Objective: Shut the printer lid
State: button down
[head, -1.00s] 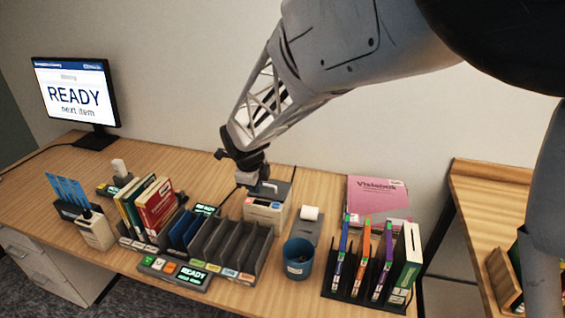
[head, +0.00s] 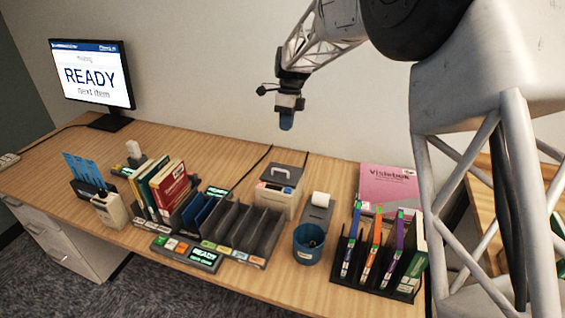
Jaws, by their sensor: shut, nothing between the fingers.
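The printer (head: 278,199) is a small cream box on the desk, behind the right end of the slotted sorter. My gripper (head: 287,124) is raised in front of the wall, above and clear of the printer. It is shut and holds nothing.
The slotted sorter (head: 262,228) with books at its left end stands left of the printer. A blue cup (head: 308,245), a paper-roll device (head: 318,212) and a rack of upright books (head: 352,275) stand to the right. A monitor (head: 92,76) reads READY.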

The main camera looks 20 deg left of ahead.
jog(key=shift+w+r, duration=0.2)
jog(key=shift+w, duration=0.15)
jog(key=shift+f, duration=0.1)
send_over(282, 175)
notch_tip(282, 175, down, 13)
jog(key=shift+f, duration=0.1)
dwell(0.7)
